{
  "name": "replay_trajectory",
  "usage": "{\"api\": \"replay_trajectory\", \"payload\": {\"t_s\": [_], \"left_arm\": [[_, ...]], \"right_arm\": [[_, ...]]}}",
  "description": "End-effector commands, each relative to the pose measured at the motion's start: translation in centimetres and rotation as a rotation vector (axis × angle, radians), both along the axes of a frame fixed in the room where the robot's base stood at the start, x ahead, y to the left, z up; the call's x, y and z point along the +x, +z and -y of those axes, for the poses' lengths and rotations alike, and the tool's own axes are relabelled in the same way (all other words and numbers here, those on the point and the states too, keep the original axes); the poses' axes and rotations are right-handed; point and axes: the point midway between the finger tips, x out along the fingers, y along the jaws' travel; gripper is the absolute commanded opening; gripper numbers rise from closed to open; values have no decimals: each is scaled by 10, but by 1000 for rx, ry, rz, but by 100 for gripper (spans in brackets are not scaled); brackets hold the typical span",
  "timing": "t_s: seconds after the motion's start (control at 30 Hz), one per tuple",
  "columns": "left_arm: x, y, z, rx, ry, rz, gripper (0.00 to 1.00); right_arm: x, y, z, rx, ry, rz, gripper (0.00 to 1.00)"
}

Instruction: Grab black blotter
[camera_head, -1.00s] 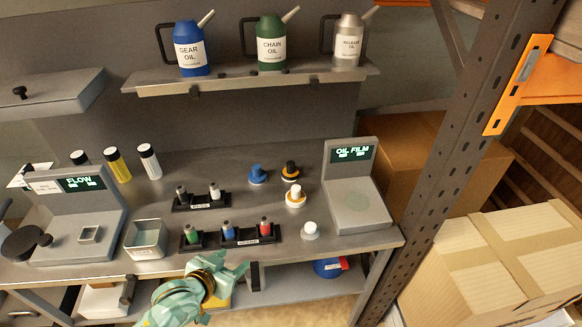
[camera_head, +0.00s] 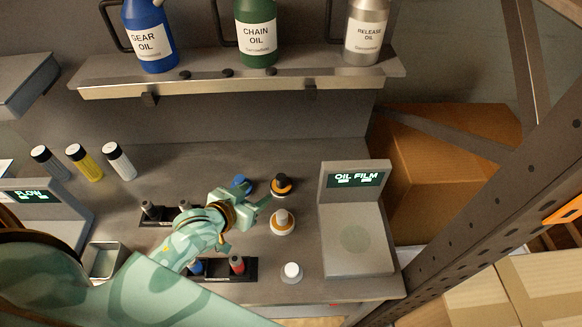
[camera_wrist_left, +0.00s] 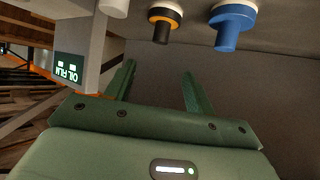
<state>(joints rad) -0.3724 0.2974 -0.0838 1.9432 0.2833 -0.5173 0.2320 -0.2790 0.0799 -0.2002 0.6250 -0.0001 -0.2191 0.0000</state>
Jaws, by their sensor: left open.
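The black blotter (camera_head: 281,184), with an orange ring and pale base, stands on the grey bench left of the OIL FILM device. It also shows in the left wrist view (camera_wrist_left: 163,24), near the top and beyond the fingers. My left gripper (camera_head: 255,197) is open and empty, close to the left of the black blotter and apart from it. Its two green fingers (camera_wrist_left: 158,70) show spread in the wrist view, with only bench between them. A blue blotter (camera_head: 239,183) is partly hidden behind the gripper; the wrist view shows it clearly (camera_wrist_left: 232,24). My right gripper is not in view.
A white blotter with an orange ring (camera_head: 283,224) and a small white one (camera_head: 292,272) stand in front. The OIL FILM device (camera_head: 357,245) is at the right. My left arm covers part of the bottle racks (camera_head: 238,265). A shelf (camera_head: 240,82) with oil cans hangs above.

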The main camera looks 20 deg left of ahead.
Motion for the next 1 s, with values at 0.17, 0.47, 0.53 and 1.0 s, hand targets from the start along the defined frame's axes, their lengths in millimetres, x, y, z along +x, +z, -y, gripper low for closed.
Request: {"api": "replay_trajectory", "payload": {"t_s": [0.17,0.47,0.53,1.0], "left_arm": [[22,-14,3,-1,1,1,54],[82,-49,12,-1,0,-1,54],[89,-52,13,-2,1,0,54],[136,-84,19,0,0,-1,54]], "right_arm": [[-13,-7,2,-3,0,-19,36],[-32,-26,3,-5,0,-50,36],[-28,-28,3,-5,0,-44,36],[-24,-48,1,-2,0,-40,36]]}}
